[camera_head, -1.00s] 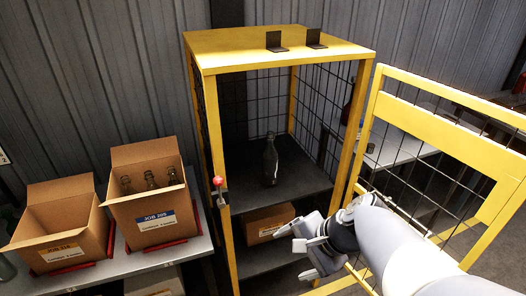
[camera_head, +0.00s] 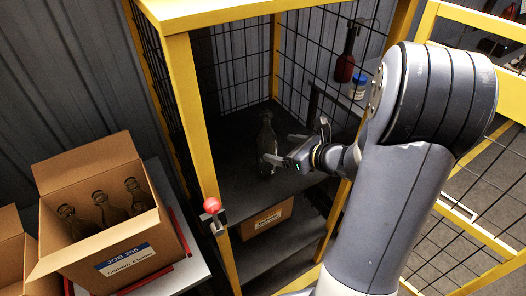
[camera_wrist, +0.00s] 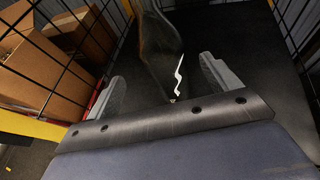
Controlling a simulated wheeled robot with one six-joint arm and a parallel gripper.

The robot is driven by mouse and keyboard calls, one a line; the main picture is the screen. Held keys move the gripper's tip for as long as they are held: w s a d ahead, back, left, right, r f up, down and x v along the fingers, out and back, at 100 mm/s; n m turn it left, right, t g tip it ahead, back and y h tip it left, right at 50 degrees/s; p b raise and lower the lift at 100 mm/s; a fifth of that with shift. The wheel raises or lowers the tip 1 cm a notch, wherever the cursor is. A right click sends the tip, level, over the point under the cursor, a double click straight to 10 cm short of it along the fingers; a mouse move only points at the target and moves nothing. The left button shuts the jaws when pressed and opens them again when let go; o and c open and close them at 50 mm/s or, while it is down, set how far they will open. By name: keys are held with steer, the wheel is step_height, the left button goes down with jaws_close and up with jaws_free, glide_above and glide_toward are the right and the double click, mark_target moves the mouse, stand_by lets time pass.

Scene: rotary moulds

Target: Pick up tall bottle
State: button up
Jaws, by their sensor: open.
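The tall bottle (camera_head: 266,142) is dark glass and stands upright on the dark shelf (camera_head: 232,187) inside the yellow-framed cage. My gripper (camera_head: 281,148) reaches in through the cage's open front, just right of the bottle in the head view. In the wrist view the bottle (camera_wrist: 162,50) stands ahead, between and beyond the two open fingers (camera_wrist: 165,85), with a white mark on its side. The fingers look apart from the glass. The bottle's base is hidden behind the gripper body in the wrist view.
Yellow posts (camera_head: 191,118) and wire mesh (camera_head: 240,46) bound the shelf. A red-knobbed latch (camera_head: 212,206) sits on the front post. An open carton with several bottles (camera_head: 138,262) stands at left. A small carton (camera_head: 268,217) lies on the lower shelf. The yellow door (camera_head: 470,228) stands open at right.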

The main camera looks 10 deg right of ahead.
mark_target(274, 146)
steer(key=x, duration=0.3)
steer(key=shift+w+a+f, duration=0.15)
steer(key=shift+w+a, duration=0.1)
steer(key=shift+w+p+x, duration=0.2)
steer(key=shift+p+x, duration=0.45)
steer(key=shift+x, duration=2.15)
steer(key=shift+d, duration=0.2)
steer(key=shift+r, duration=0.25)
steer(key=shift+c, duration=0.2)
steer(key=c, duration=1.7)
